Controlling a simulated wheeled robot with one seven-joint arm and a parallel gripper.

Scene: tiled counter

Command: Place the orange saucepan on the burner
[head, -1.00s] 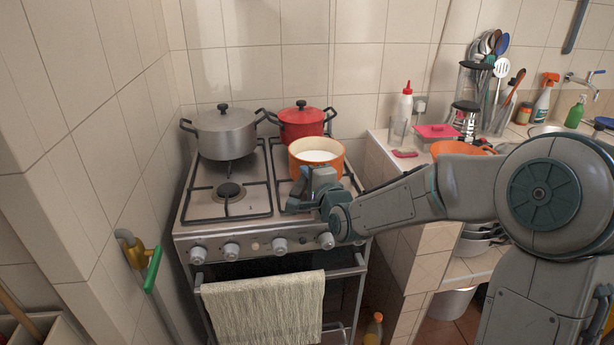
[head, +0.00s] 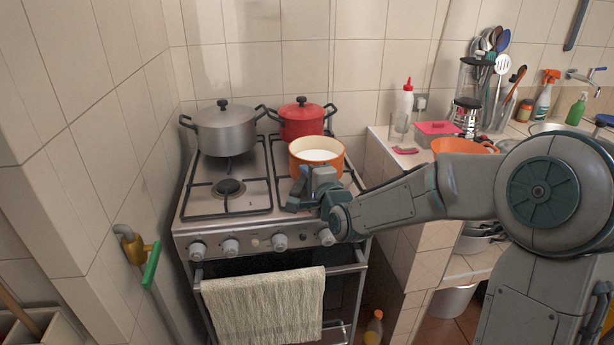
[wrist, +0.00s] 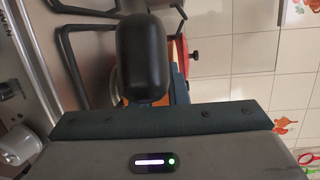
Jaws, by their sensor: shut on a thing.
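The orange saucepan (head: 330,160) has a pale inside and is over the front right part of the stove (head: 264,216) in the head view. My gripper (head: 308,185) is at its near side, shut on its handle. In the wrist view the dark rounded handle (wrist: 145,55) fills the middle, and only a sliver of orange shows behind it. The saucepan looks upright. I cannot tell whether its bottom touches the grate, as my gripper and the pan hide that burner. The front left burner (head: 229,188) is bare.
A grey lidded pot (head: 226,132) stands at the back left of the stove and a red lidded pot (head: 302,122) at the back right, close behind the saucepan. The tiled counter (head: 385,150) with bottles and utensils is to the right. A towel (head: 264,310) hangs on the oven bar.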

